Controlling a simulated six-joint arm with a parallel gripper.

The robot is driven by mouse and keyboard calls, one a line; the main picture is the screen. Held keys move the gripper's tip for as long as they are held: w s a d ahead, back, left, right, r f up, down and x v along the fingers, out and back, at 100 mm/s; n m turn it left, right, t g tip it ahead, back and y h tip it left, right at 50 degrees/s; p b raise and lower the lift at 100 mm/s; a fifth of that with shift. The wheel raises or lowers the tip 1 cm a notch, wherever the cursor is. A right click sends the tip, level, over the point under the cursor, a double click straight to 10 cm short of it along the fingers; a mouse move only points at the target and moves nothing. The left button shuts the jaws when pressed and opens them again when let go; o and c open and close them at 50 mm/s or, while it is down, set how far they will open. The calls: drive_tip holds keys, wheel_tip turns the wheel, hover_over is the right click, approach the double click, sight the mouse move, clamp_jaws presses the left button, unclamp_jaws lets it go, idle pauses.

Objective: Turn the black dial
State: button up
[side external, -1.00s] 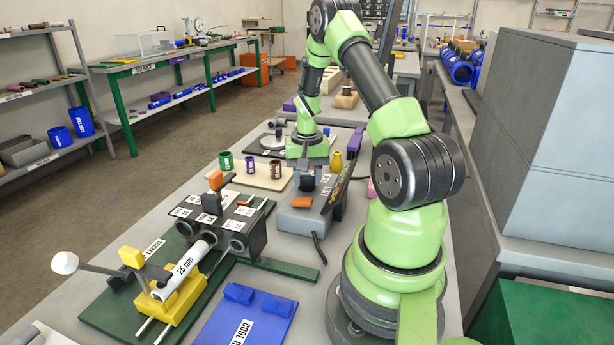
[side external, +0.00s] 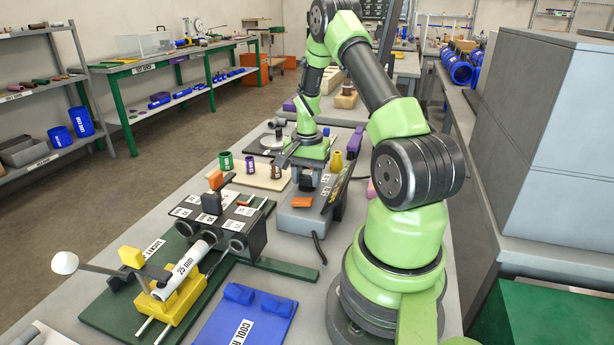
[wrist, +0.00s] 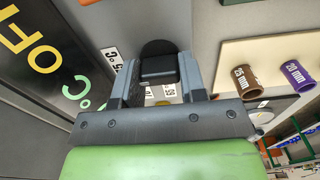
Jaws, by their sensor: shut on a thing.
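The black dial (wrist: 158,60) sits between the two grey fingers of my gripper (wrist: 157,80) in the wrist view. The fingers are shut on it, one on each side. In the side external view my gripper (side external: 306,165) is low over the grey control box (side external: 296,219), at its far end. The dial is mostly hidden there by my gripper. Small white labels with temperature markings show beside the dial in the wrist view, partly covered by the fingers.
A dark panel (side external: 338,190) with "OFF" lettering stands close to the box's right side. A tan board with green, purple and brown sockets (side external: 250,170) is to the left. A yellow fitting (side external: 336,162) stands behind.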

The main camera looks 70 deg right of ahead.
sight(307, 176)
drive_tip(key=o, duration=0.9)
wheel_tip(307, 176, up, 10)
drive_tip(key=shift+f, duration=0.1)
